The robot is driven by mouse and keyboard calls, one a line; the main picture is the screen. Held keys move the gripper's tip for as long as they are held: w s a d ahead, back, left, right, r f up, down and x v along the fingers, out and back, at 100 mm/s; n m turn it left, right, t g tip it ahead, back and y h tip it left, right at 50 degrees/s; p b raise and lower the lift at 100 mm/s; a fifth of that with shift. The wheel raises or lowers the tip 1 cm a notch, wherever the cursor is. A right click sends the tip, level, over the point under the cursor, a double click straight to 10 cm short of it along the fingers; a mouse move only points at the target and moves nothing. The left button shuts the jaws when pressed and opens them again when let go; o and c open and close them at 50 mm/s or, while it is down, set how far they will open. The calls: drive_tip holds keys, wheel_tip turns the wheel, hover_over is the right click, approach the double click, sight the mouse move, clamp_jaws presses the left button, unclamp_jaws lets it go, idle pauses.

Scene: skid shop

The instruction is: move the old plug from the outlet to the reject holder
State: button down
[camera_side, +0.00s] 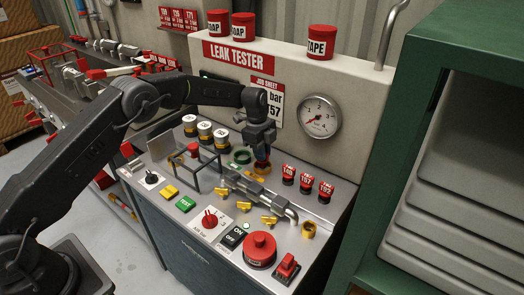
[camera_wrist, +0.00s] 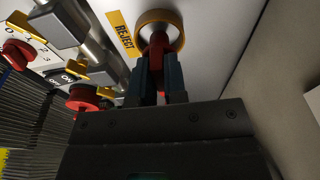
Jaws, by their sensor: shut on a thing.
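The old plug (camera_wrist: 157,45) is red. My gripper (camera_wrist: 158,68) is shut on it, with one dark finger on each side. In the side view my gripper (camera_side: 262,148) points down at the back of the bench, with the red plug (camera_side: 261,165) below its fingers. The reject holder (camera_wrist: 180,28) is a yellow-orange ring beside a yellow REJECT label (camera_wrist: 124,34). The plug's end lies within the ring's outline; how deep it sits cannot be told. The ring also shows under the plug in the side view (camera_side: 268,169). The pipe manifold (camera_side: 250,188) runs in front; its outlet is unclear.
A green ring (camera_side: 242,157) lies just left of the holder. Several red-capped plugs (camera_side: 306,184) stand to the right. A wire frame (camera_side: 185,172) and white-topped cylinders (camera_side: 205,132) stand left. The tester's back wall (camera_side: 346,86) rises close behind my gripper.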

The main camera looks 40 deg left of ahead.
drive_tip(key=shift+f, duration=0.35)
idle(0.4)
drive_tip(key=c, duration=1.1)
unclamp_jaws()
drive_tip(key=o, duration=0.5)
drive_tip(key=shift+o, duration=0.2)
drive_tip(key=shift+r, duration=0.15)
drive_tip(key=shift+r, duration=0.7)
drive_tip(key=shift+r, duration=0.35)
drive_tip(key=shift+r, duration=3.3)
